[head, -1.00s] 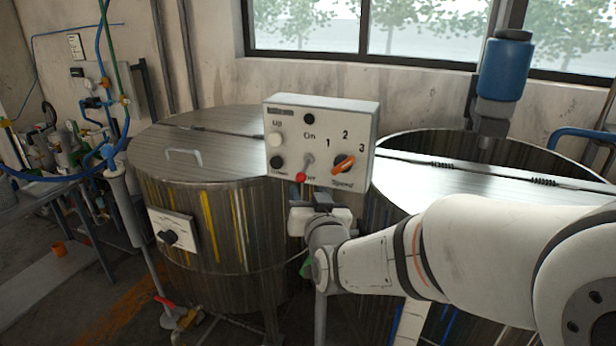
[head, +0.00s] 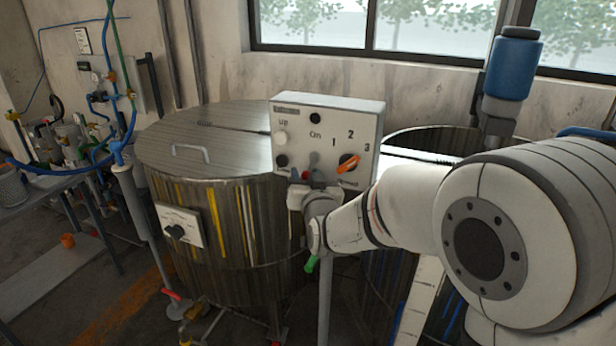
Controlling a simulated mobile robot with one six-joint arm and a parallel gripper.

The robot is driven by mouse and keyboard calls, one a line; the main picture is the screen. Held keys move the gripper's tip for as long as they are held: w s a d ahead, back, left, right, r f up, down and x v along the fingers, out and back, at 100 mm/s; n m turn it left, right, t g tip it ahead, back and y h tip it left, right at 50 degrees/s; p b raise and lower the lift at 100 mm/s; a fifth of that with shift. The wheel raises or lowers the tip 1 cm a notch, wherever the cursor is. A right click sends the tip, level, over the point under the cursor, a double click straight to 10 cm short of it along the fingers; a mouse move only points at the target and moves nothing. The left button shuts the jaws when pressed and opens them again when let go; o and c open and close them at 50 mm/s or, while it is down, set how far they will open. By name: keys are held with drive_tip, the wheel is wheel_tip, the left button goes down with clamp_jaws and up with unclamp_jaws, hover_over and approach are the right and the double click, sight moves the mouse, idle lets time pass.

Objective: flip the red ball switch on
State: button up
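A white control box (head: 365,140) stands in the middle of the head view, with a toggle switch low on its front. The grey switch base (head: 314,159) sits below the word On. The red ball (head: 306,175) on its lever hangs low, at the Off end, with the Off label covered. My gripper (head: 306,182) is right at the ball, just below the box's front. Its grey fingers partly hide the ball. The fingertips are too small and covered to tell whether they touch the ball or are open or shut.
An orange speed knob (head: 348,163) is close to the right of the switch. White (head: 280,138) and black (head: 281,160) buttons are to its left. A striped steel vat (head: 220,235) stands behind at left; another vat is partly hidden behind my arm.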

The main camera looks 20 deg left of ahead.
clamp_jaws()
drive_tip(key=shift+s, duration=0.1)
idle(0.3)
